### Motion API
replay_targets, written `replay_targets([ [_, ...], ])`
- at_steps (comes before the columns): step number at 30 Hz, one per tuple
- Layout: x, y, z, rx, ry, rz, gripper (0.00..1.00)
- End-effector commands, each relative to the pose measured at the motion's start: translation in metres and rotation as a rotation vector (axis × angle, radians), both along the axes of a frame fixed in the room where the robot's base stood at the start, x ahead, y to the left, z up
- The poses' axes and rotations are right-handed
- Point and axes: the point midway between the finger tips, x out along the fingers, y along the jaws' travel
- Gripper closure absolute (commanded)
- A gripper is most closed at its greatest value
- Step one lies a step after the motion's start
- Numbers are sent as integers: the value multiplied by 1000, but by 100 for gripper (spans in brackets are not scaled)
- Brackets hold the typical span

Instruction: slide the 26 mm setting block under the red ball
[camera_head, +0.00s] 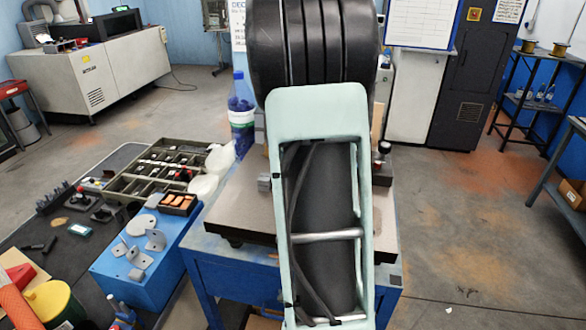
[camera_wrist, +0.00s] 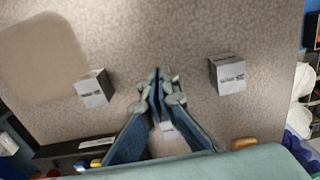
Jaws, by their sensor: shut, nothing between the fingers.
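In the wrist view my gripper (camera_wrist: 160,78) is shut and empty over a speckled stone plate (camera_wrist: 190,30). A small grey block (camera_wrist: 93,88) with a printed white face stands on the plate to its left. A similar block (camera_wrist: 228,74) stands to its right. A small pale printed piece (camera_wrist: 168,128) shows between my finger links, mostly hidden. The prints are too small to read, so I cannot tell which block is 26 mm. I cannot make out the red ball in either view. In the head view my arm hides my gripper and much of the plate (camera_head: 236,212).
The plate rests on a blue stand (camera_head: 235,278). A dark-topped ball-like part (camera_head: 384,148) shows at the plate's right. A blue bottle (camera_head: 241,115) stands behind. A bench at left carries a parts tray (camera_head: 150,178) and a blue box (camera_head: 150,262).

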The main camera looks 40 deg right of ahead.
Motion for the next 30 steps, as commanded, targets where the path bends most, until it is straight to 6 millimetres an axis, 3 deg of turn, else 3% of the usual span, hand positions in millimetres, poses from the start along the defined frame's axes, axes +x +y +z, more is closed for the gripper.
replay_targets([
  [3, 12, -14, 4, -4, -3, -3, 100],
  [9, 20, -25, 3, -3, -3, -2, 100],
  [30, 29, -35, 4, -4, -3, -2, 100],
])
